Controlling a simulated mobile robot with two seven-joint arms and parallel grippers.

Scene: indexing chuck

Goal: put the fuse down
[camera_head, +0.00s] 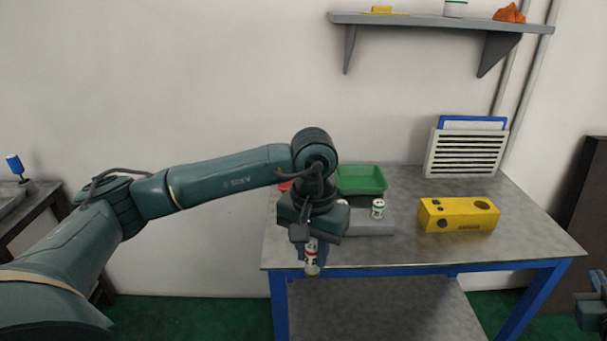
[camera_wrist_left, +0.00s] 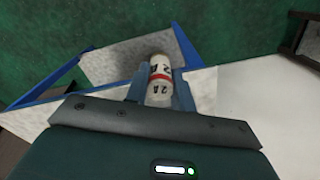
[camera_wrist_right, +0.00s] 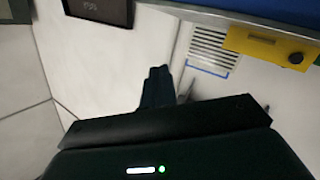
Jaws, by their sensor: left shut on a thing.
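The fuse (camera_head: 311,262) is a white cylinder with red and dark markings. My left gripper (camera_head: 308,248) is shut on it and points down, in front of the table's left front part in the head view. In the left wrist view the fuse (camera_wrist_left: 159,84) sits between the two fingers (camera_wrist_left: 158,82), with the table's lower shelf and the green floor behind it. My right gripper (camera_head: 592,312) is only partly in the head view, at the right edge. In the right wrist view its fingers (camera_wrist_right: 157,85) are together and empty.
The table (camera_head: 410,255) has a grey block (camera_head: 368,228) bearing a white and green cylinder (camera_head: 378,209). A green tray (camera_head: 360,180), a yellow block with holes (camera_head: 458,215) and a slatted rack (camera_head: 466,153) stand farther along. The table's front right is clear. A wall shelf (camera_head: 440,22) hangs above.

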